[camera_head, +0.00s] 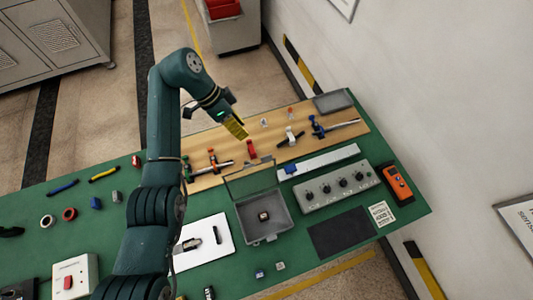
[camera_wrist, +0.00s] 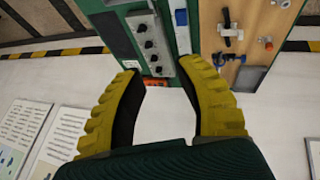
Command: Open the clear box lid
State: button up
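The clear box (camera_head: 282,222) is a grey open-topped case on the green table in the head view. Its see-through lid (camera_head: 250,180) stands raised along the far edge of the box, tilted up and away from the opening. A small dark item (camera_head: 264,215) lies inside the box. My gripper (camera_head: 237,129) is beyond the lid and apart from it, its yellow fingers in the air in front of the wooden board. In the wrist view my gripper (camera_wrist: 161,74) has its two yellow fingers spread with nothing between them.
A grey knob panel (camera_head: 338,188), an orange meter (camera_head: 397,183) and a black mat (camera_head: 341,231) lie right of the box. A white sheet (camera_head: 204,257) with tools lies left. The wooden board (camera_head: 350,118) behind carries clamps. A wall (camera_head: 420,80) bounds the right.

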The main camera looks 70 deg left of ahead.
aim_at(265, 156)
jog(key=b+x, duration=0.1)
jog(key=x, duration=1.5)
jog(key=shift+w+f, duration=0.15)
jog(key=shift+f, duration=0.05)
jog(key=shift+c, duration=0.2)
grip_shut()
